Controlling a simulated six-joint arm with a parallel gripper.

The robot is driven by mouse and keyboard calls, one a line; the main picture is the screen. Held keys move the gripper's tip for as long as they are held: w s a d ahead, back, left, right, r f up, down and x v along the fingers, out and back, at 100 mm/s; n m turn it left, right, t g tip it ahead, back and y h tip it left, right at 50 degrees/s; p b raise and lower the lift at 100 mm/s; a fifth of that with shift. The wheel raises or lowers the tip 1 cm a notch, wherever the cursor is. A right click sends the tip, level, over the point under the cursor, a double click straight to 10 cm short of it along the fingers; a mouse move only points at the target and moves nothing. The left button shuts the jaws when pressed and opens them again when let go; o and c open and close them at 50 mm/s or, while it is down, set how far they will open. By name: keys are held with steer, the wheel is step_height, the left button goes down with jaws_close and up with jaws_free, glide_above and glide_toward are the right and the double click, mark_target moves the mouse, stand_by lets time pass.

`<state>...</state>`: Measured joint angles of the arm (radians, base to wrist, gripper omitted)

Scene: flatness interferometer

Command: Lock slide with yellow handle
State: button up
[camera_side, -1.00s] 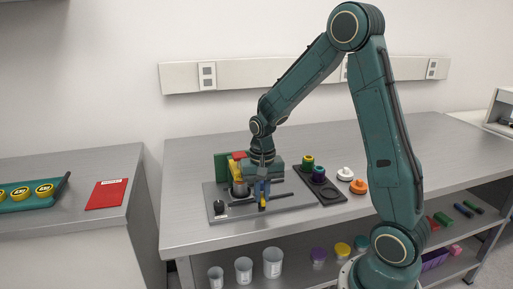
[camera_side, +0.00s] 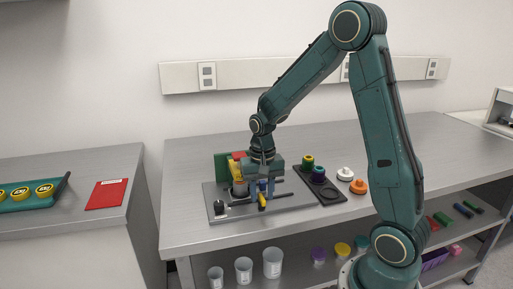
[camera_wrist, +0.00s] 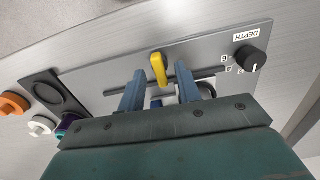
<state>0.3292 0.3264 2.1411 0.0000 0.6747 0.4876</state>
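The yellow handle (camera_wrist: 158,68) stands out from the grey plate of the fixture, beside a dark slot or bar (camera_wrist: 115,91). It also shows in the side view (camera_side: 262,201), below my gripper. My gripper (camera_wrist: 170,82) is open, its two blue fingers apart on either side of the handle's line. The handle lies nearer the left finger, and I see no finger touching it. A white and blue part behind the fingers is mostly hidden by my gripper.
A black depth knob (camera_wrist: 250,60) sits at the plate's corner. A dark tray (camera_side: 327,191) holds coloured knobs, with a white knob (camera_side: 344,174) and an orange knob (camera_side: 359,187) beside it. A green block (camera_side: 221,166) stands behind the plate. The front bench strip is clear.

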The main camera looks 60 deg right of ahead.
mark_target(263, 199)
step_height(263, 199, up, 13)
steer(key=shift+r, duration=0.2)
stand_by(0.5)
steer(key=s+a+r+n+t, duration=0.2)
steer(key=s+a+n, duration=0.2)
steer(key=s+a, duration=0.2)
steer(key=s+a+r+n+t, duration=0.2)
steer(key=s+a+n, duration=0.3)
steer(key=s, duration=0.5)
steer(key=shift+s+a+t, duration=0.3)
steer(key=shift+a+t, duration=0.05)
steer(key=shift+t, duration=0.45)
